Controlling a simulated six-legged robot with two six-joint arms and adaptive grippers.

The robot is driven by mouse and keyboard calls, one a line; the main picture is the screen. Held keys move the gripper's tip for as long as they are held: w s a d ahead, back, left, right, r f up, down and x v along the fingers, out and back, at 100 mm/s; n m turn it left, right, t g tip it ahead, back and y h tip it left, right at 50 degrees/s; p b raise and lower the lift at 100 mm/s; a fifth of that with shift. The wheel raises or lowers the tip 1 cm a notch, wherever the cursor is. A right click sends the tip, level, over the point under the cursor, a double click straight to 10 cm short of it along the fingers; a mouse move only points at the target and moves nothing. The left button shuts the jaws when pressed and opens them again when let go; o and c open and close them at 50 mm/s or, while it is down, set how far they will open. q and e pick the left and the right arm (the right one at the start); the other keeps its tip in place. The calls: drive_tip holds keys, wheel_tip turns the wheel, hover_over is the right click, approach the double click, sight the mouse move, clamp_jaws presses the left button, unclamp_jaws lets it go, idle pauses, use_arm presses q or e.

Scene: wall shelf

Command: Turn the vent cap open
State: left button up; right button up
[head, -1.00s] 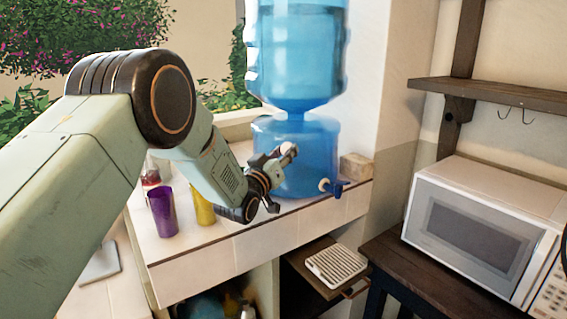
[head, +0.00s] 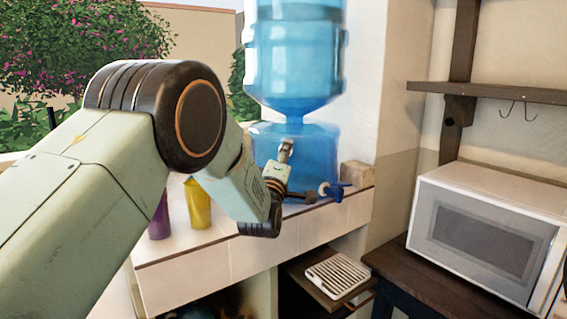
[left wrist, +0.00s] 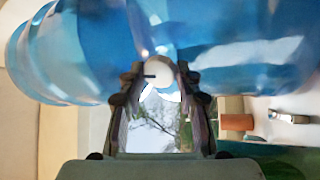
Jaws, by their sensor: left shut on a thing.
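The blue water dispenser (head: 322,150) stands on the white-tiled counter with a large clear blue bottle (head: 296,55) on top. In the left wrist view, a round white vent cap (left wrist: 158,73) sits against the blue body (left wrist: 215,45), between my fingertips. My left gripper (head: 294,173) is at the dispenser's front left; it also shows in the left wrist view (left wrist: 159,82), shut on the cap with a finger on each side. In the head view my gripper hides the cap. I cannot tell how far the cap is turned. My right gripper is not in view.
A blue-handled tap (head: 330,191) sticks out right beside my gripper. A small block (head: 357,173) is right of the dispenser. A white microwave (head: 487,235) stands farther right.

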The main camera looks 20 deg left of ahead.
use_arm(q)
drive_tip(key=shift+d+f+n+g+y+b, duration=0.15)
drive_tip(key=shift+n+y+b, duration=0.4)
drive_tip(key=shift+n, duration=0.95)
drive_tip(key=shift+d+n+g+y+b, duration=0.15)
drive_tip(key=shift+n+y+b, duration=0.35)
drive_tip(key=shift+n, duration=1)
drive_tip(key=shift+a+y, duration=0.15)
drive_tip(key=shift+y, duration=0.1)
drive_tip(key=o, duration=1.1)
drive_tip(key=shift+o, duration=0.2)
drive_tip(key=v, duration=0.7)
drive_tip(key=shift+s, duration=0.2)
drive_tip(key=shift+s, duration=0.1)
